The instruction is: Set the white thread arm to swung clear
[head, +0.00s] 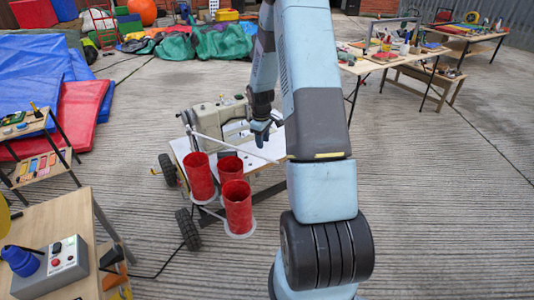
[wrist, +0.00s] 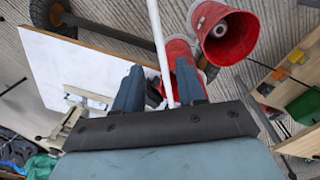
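The white thread arm (head: 228,144) is a long thin rod. In the head view it slants down to the right across the front of the cream sewing machine (head: 215,117), above a white-topped wheeled cart (head: 178,146). In the wrist view the white thread arm (wrist: 158,45) runs from the top edge down between my fingers. My gripper (head: 262,138) points down near the rod's right part. In the wrist view my gripper (wrist: 158,85) is open, its two dark fingers apart with a gap around the rod. Whether either finger touches the rod I cannot tell.
A wooden table with a grey control box (head: 62,262) is at the lower left. Worktables (head: 375,62) stand at the upper right. The concrete floor at right is clear.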

